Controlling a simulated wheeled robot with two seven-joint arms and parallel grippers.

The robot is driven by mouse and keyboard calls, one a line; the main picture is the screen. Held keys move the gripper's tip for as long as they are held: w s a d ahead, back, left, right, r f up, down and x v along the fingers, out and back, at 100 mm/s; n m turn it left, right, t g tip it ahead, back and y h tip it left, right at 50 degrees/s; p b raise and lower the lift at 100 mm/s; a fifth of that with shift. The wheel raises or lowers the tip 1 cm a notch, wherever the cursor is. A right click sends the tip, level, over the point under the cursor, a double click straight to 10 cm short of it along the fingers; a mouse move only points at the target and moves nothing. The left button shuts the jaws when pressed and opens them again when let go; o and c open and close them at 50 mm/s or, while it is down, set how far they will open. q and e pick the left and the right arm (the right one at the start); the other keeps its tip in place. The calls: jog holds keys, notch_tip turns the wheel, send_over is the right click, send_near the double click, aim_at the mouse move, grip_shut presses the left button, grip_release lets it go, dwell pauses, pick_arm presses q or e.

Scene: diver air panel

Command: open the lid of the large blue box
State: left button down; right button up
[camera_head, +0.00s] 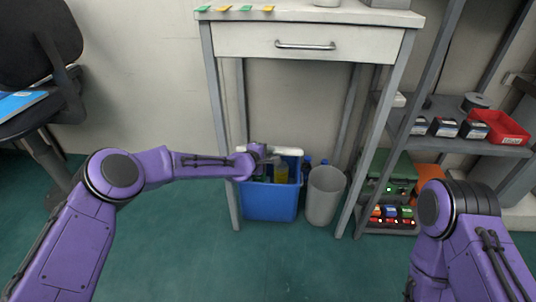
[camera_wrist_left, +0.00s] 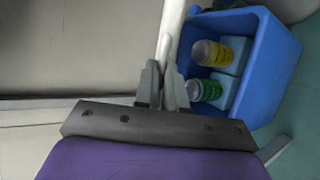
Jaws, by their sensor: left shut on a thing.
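The large blue box (camera_head: 270,203) stands on the floor under the desk; in the left wrist view its wall (camera_wrist_left: 275,65) shows at the right. Its white lid (camera_head: 287,151) is raised off the opening at the box's back edge, and in the left wrist view the lid (camera_wrist_left: 170,25) is seen nearly edge-on. A yellow-labelled bottle (camera_wrist_left: 211,52) and a green-labelled bottle (camera_wrist_left: 203,90) show inside. My left gripper (camera_head: 264,150) is at the lid; in the left wrist view its fingers (camera_wrist_left: 163,82) are shut on the lid's edge. My right gripper is out of view.
A shelf rack (camera_head: 455,145) stands at right, a chair (camera_head: 40,60) at left. Floor in front is clear.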

pick_arm(q)
jog(key=c, duration=1.2)
grip_release()
jog(key=p+v, duration=0.4)
jog(key=v, duration=0.6)
jog(key=shift+s+a+r, duration=0.1)
jog(key=shift+s+a, duration=0.05)
jog(key=shift+s, duration=0.05)
